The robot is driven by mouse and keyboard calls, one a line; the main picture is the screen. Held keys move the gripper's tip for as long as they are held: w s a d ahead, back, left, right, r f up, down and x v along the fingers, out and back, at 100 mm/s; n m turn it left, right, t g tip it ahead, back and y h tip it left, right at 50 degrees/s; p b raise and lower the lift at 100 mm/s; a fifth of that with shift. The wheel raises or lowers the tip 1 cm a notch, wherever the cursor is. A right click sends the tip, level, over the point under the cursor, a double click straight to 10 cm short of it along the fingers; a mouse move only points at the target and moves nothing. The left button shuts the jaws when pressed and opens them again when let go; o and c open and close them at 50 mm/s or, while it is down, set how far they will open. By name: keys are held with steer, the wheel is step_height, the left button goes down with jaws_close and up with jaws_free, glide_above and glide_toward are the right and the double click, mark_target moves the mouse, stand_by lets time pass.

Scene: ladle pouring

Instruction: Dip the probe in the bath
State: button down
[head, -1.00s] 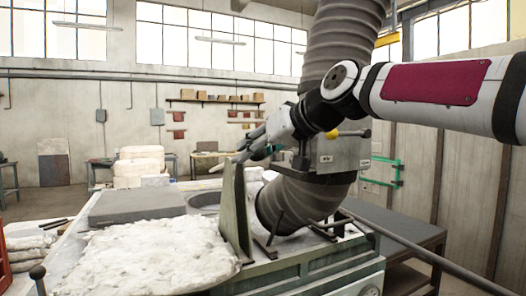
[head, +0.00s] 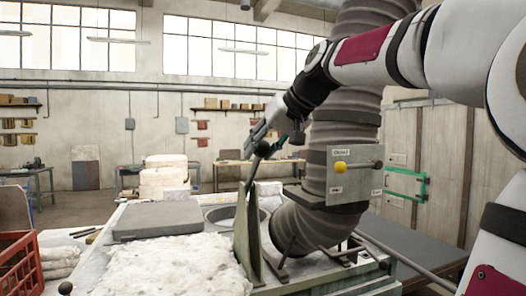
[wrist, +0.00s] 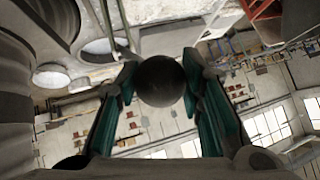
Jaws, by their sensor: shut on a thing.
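My gripper (head: 268,138) is above the furnace-like bench. In the wrist view its teal fingers (wrist: 160,95) are shut on a dark ball (wrist: 160,80). In the head view this ball (head: 262,149) tops a thin dark rod (head: 252,172), which I take to be the probe. The rod slants down behind an upright green plate (head: 247,232), so its lower end is hidden.
A grey slab (head: 158,220) lies left of the opening, with a rough white mass (head: 165,265) in front. A thick ribbed duct (head: 340,165) with a control box (head: 352,172) stands close right of my gripper. A red crate (head: 18,262) is at the left edge.

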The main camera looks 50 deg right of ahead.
steer(key=c, duration=1.5)
jaws_free()
steer(key=shift+d+r, duration=0.1)
steer(key=shift+r, duration=0.2)
steer(key=o, duration=0.4)
steer(key=shift+w, duration=0.1)
steer(key=shift+f, duration=0.1)
steer(key=v, duration=1.2)
steer(key=shift+f, duration=0.1)
steer(key=shift+f, duration=0.1)
